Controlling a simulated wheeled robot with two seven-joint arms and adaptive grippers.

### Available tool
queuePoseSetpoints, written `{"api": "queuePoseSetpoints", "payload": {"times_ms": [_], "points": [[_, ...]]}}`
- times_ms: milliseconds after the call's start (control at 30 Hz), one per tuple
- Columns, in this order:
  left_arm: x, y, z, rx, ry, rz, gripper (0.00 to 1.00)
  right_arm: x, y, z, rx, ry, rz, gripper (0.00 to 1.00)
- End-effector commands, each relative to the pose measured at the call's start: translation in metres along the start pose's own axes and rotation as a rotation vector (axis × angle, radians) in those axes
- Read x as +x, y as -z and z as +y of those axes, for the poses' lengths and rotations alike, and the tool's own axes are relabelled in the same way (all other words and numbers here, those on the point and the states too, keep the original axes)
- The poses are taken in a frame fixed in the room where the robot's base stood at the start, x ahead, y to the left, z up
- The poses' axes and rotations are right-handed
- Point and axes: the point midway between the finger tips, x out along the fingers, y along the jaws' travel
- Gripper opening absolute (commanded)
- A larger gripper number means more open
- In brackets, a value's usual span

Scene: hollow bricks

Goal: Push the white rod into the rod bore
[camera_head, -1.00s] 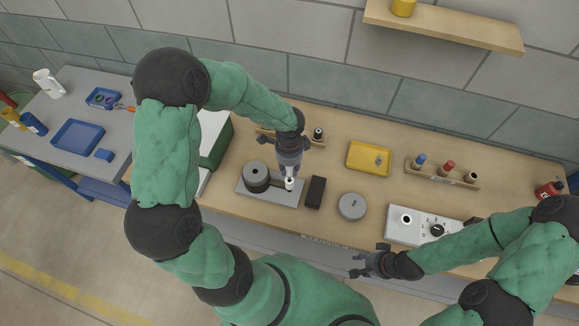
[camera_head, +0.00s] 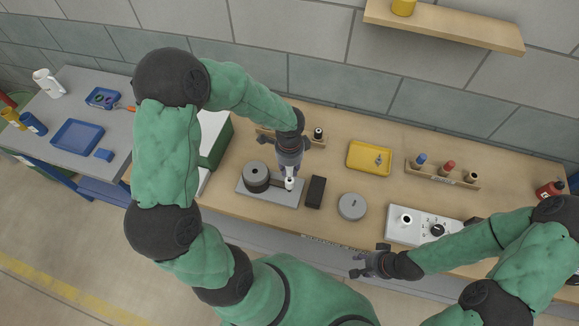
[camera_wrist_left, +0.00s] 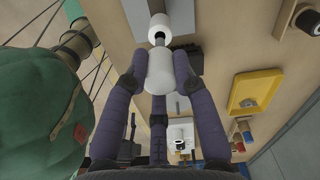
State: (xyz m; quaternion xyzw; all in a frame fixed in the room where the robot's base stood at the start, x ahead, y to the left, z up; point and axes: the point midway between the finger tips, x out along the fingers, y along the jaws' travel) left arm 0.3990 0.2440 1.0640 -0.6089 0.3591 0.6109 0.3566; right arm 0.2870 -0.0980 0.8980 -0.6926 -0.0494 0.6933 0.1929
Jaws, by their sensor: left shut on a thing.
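My left gripper (camera_head: 289,173) points down over the right part of a grey base plate (camera_head: 297,201). In the left wrist view its fingers (camera_wrist_left: 160,78) are shut on the white rod (camera_wrist_left: 160,72). The rod's thin grey tip points at the dark hole of a white collar (camera_wrist_left: 159,25), the likely rod bore. The tip is at the hole; I cannot tell how deep it sits. In the head view a small white piece (camera_head: 289,184) shows under the gripper. My right gripper (camera_head: 370,264) is open and empty at the table's front.
A dark round cylinder (camera_head: 257,175) stands on the plate's left. A black block (camera_head: 315,191), grey disc (camera_head: 352,206), yellow tray (camera_head: 369,157) and white control panel (camera_head: 407,232) lie to the right. A wooden rack (camera_head: 443,178) stands further right.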

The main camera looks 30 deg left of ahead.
Motion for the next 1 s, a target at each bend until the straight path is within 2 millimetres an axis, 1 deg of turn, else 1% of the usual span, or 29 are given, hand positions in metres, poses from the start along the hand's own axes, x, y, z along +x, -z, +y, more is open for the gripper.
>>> {"api": "queuePoseSetpoints", "payload": {"times_ms": [1000], "points": [[0.023,0.000,0.000,0.000,0.000,0.000,0.00,0.018,0.001,0.006,0.000,0.000,0.000,0.40]]}}
